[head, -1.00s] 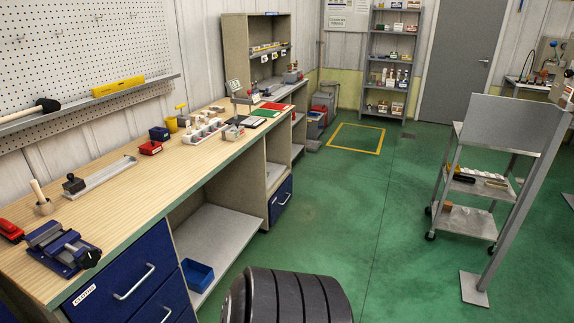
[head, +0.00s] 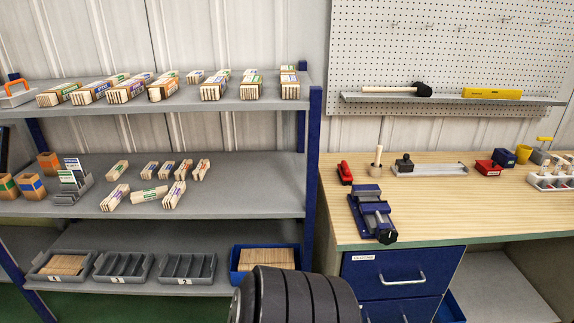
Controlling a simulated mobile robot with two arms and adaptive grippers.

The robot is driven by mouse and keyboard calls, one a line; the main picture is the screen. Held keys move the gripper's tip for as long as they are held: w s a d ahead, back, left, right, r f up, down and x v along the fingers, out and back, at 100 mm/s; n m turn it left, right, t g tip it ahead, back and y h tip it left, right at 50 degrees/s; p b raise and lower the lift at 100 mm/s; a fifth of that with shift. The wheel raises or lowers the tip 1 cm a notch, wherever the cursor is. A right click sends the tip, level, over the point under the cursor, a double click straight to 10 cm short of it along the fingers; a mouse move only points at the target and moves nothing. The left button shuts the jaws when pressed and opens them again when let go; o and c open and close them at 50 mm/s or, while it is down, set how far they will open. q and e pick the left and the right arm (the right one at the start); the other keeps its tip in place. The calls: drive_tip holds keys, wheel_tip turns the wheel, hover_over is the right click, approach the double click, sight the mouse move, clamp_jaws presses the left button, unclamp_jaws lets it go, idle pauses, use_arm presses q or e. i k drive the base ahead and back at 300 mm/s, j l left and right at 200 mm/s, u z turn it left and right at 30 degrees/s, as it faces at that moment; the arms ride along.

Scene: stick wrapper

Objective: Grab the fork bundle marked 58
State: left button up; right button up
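Several wrapped bundles of wooden sticks with coloured paper bands stand on the shelf rack at left. On the top shelf (head: 200,95) they sit in rows, among them a blue-banded bundle (head: 92,92) and a green-banded bundle (head: 60,94). More bundles lie on the middle shelf (head: 240,202), such as a purple-banded bundle (head: 174,195) and a green-banded bundle (head: 149,194). The markings are too small to read, so I cannot tell which bundle is marked 58. Neither of my grippers is in view. A dark ribbed part of my body shows at bottom centre.
The bottom shelf holds grey trays (head: 124,281) and a blue bin (head: 234,262). A blue post (head: 314,140) bounds the rack at right. Beside it is a workbench (head: 445,215) with a blue vise (head: 372,212) and drawers. A pegboard (head: 450,45) hangs above.

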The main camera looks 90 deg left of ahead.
sight(170, 200)
drive_tip(key=u, duration=3.6)
drive_tip(key=i+j+z, duration=0.1)
drive_tip(key=j, duration=0.25)
drive_tip(key=i+j+z, duration=0.15)
drive_tip(key=i+j, duration=0.2)
